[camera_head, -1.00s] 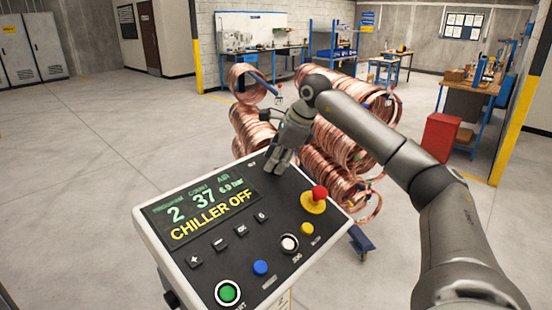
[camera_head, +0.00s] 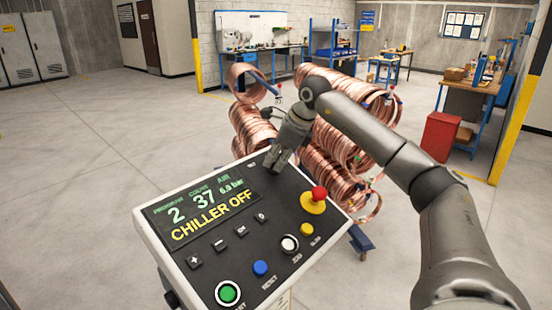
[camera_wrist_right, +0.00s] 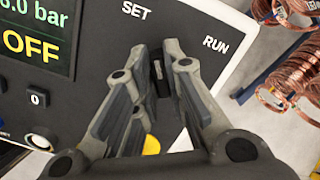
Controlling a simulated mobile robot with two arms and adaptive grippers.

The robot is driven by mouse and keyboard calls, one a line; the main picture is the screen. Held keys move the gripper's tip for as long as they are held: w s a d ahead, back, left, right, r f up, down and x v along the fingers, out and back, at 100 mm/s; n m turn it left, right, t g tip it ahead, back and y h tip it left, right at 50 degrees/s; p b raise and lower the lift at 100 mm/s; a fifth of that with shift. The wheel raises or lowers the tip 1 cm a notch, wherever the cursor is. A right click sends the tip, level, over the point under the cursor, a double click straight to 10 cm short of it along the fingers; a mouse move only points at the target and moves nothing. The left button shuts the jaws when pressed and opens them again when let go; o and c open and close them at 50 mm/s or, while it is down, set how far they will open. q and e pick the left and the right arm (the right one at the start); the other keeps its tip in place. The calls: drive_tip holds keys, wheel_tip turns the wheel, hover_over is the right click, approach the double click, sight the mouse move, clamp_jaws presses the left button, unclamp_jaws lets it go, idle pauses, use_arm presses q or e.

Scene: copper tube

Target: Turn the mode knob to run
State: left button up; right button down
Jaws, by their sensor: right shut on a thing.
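The control panel (camera_head: 278,222) has a dark face in a white frame, and its screen (camera_head: 200,212) reads "CHILLER OFF". My right gripper (camera_head: 272,165) is at the panel's far edge, fingers pointing down. In the right wrist view its fingers (camera_wrist_right: 158,82) are shut on the black mode knob (camera_wrist_right: 160,78), of which only a small part shows between them. The label SET (camera_wrist_right: 136,10) lies left of the knob and RUN (camera_wrist_right: 216,44) lies right of it. In the head view the gripper hides the knob. My left gripper is out of view.
On the panel are a red emergency stop (camera_head: 319,194) on a yellow base, a yellow button (camera_head: 307,229), a white button (camera_head: 289,243), a blue button (camera_head: 261,268) and a green button (camera_head: 228,293). Copper coils (camera_head: 335,150) stand close behind. The floor at left is clear.

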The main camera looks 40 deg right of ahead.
drive_tip(key=m, duration=0.3)
drive_tip(key=shift+r+m+p, duration=0.1)
drive_tip(key=shift+m+p, duration=0.2)
drive_tip(key=shift+m, duration=0.1)
drive_tip(key=m, duration=0.4)
drive_tip(key=shift+d+m+h+p, duration=0.15)
drive_tip(key=shift+m+h+p, duration=0.15)
drive_tip(key=shift+p, duration=0.05)
drive_tip(key=m, duration=0.3)
drive_tip(key=shift+d+m, duration=0.1)
drive_tip(key=shift+m, duration=0.2)
drive_tip(key=shift+d+m+h+p, duration=0.1)
drive_tip(key=shift+m+h+p, duration=0.2)
drive_tip(key=shift+m, duration=1.6)
drive_tip(key=c, duration=1.5)
unclamp_jaws()
